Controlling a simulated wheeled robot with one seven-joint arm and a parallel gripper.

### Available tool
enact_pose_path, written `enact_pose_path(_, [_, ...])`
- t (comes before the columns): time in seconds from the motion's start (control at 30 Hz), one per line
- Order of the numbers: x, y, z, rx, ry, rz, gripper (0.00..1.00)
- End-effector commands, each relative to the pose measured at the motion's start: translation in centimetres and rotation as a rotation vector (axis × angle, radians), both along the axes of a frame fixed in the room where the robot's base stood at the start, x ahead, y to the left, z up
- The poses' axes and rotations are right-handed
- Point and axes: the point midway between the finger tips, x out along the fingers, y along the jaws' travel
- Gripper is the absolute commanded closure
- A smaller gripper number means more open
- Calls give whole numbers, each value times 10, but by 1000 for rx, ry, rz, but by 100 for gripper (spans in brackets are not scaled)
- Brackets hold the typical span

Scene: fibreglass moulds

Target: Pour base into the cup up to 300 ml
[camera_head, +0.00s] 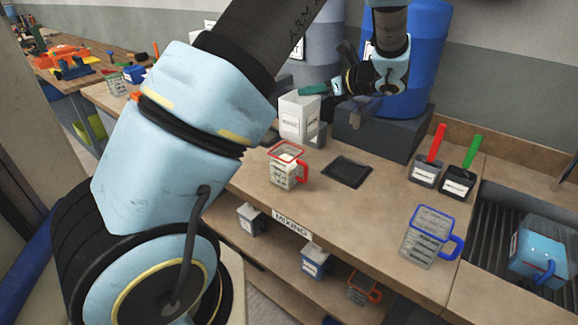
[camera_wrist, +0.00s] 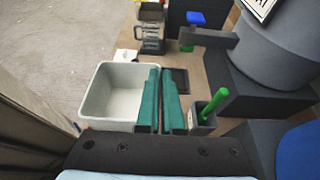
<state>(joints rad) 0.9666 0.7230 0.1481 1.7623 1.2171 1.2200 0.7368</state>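In the wrist view the white container (camera_wrist: 115,88) looks empty. My gripper (camera_head: 314,88) lies across its rear rim; in the wrist view the gripper's green fingers (camera_wrist: 162,98) are close together along that wall and appear shut on it. A clear measuring cup with a red rim (camera_head: 288,168) stands on the table nearby, with pale content. A blue-rimmed measuring cup (camera_head: 430,240) stands further right. The label wording is unreadable.
A blue drum (camera_head: 428,60) and a grey drum (camera_wrist: 255,50) stand behind. A black pad (camera_head: 347,171) lies on the table. Pots with red (camera_head: 437,143) and green (camera_head: 471,150) handles stand right. A green-handled pot (camera_wrist: 205,112) is close beside the fingers.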

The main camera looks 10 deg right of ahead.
Motion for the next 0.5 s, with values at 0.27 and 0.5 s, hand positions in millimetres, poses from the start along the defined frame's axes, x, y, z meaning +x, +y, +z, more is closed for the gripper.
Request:
enact_pose_path(0.27, [0, 0, 1, 0, -3, 0, 100])
enact_pose_path(0.5, [0, 0, 8, -1, -4, 0, 100])
